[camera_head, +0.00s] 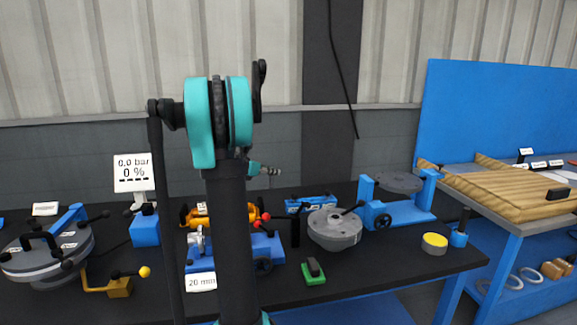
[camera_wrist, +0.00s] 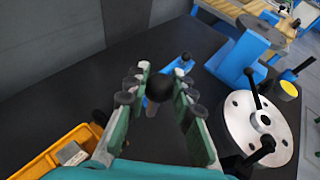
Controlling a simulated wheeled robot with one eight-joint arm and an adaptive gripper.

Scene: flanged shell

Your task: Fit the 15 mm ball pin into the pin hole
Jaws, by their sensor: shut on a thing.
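My gripper (camera_wrist: 158,92) points out over the dark bench top in the wrist view. Its green fingers are closed on the ball pin (camera_wrist: 158,88), whose dark ball shows between the fingertips. A short grey part shows just below the ball. In the head view only the end of my gripper (camera_head: 268,171) shows to the right of my arm, above the bench; the pin cannot be made out there. A round grey flanged part (camera_wrist: 238,112) lies to the right in the wrist view, with holes in its face and black levers. I cannot tell which opening is the pin hole.
A blue fixture (camera_head: 410,216) stands at the bench's right, near a yellow-topped tin (camera_head: 434,243). A blue vise-like fixture (camera_head: 222,258) labelled 20 mm is partly behind my arm. A green-based block (camera_head: 314,272) lies in front.

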